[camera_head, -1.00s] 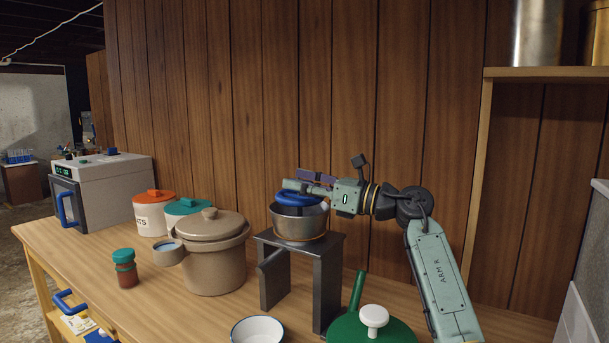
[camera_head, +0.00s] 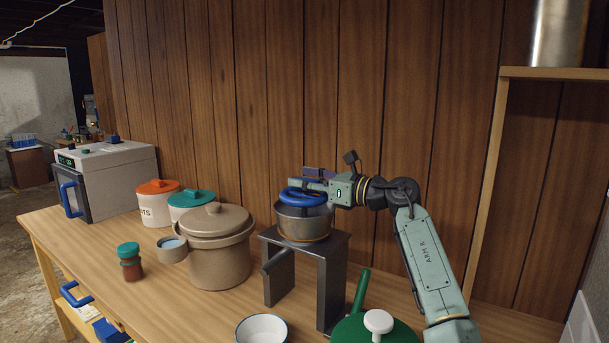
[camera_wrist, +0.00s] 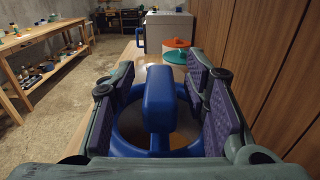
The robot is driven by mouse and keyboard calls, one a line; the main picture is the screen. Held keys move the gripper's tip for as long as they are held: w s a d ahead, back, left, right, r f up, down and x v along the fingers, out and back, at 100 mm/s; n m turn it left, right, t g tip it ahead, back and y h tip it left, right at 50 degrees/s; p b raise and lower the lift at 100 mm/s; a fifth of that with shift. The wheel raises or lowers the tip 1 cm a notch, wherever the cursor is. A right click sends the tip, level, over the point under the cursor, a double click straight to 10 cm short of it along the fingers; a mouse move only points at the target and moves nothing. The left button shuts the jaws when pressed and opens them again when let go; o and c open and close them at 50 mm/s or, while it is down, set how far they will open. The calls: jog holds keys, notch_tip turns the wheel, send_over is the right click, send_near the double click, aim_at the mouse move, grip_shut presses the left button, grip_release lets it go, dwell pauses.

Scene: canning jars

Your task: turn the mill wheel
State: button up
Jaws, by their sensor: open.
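The blue mill wheel (camera_head: 303,198) sits on top of a round metal pot (camera_head: 304,224), which stands on a dark metal stand (camera_head: 335,262). My gripper (camera_head: 314,177) reaches in from the right, just above the wheel. In the wrist view, my open gripper (camera_wrist: 163,84) has one purple-padded finger on each side of the wheel's thick blue upright handle (camera_wrist: 158,100). A gap shows between the handle and each pad. The wheel's ring lies below the fingers and is partly hidden by the handle and fingers.
A tan lidded crock (camera_head: 220,262) stands close left of the stand. A plank wall (camera_head: 240,100) rises closely behind. Bare counter (camera_head: 120,215) shows at left.

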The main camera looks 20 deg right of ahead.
jog(key=shift+w+a, duration=0.1)
jog(key=shift+c, duration=0.2)
grip_shut()
dwell(0.4)
